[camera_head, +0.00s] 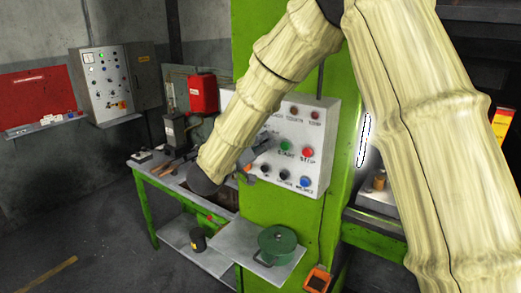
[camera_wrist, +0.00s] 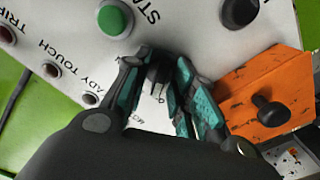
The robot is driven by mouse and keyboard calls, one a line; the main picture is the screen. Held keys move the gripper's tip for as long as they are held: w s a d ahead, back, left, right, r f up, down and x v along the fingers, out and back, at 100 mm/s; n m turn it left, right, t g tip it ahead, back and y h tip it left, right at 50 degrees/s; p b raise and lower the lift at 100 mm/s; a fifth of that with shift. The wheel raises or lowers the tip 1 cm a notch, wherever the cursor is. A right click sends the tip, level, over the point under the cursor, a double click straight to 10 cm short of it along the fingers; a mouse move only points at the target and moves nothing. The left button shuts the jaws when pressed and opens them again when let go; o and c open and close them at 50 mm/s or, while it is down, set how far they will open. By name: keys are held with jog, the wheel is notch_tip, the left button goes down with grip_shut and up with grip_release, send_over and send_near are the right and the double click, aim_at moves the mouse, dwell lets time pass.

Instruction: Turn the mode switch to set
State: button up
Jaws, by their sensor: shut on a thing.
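The mode switch (camera_wrist: 158,72) is a small black knob on the light grey control panel (camera_wrist: 75,20). In the wrist view, my gripper (camera_wrist: 160,82) has its teal-padded fingers closed around the knob, with part of the label, "MO", showing beside them. The fingers cover much of the knob and its markings, so I cannot tell its setting. In the head view, the control panel (camera_head: 311,120) is on the green press column, and my arm hides its left part. The gripper shows there only as a small dark shape at the panel's left side.
A green start button (camera_wrist: 115,18) and a black knob (camera_wrist: 240,12) are near my fingers. An orange box (camera_wrist: 262,85) with a black knob stands close on the right. In the head view, a green pot (camera_head: 277,245) sits on a shelf below the panel.

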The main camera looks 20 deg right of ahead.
jog(key=m+b, duration=0.6)
jog(key=b, duration=0.1)
jog(key=shift+f, duration=0.15)
jog(key=shift+m, duration=0.3)
jog(key=o, duration=0.7)
jog(key=shift+a, duration=0.1)
jog(key=shift+c, duration=0.2)
jog(key=v, duration=1.2)
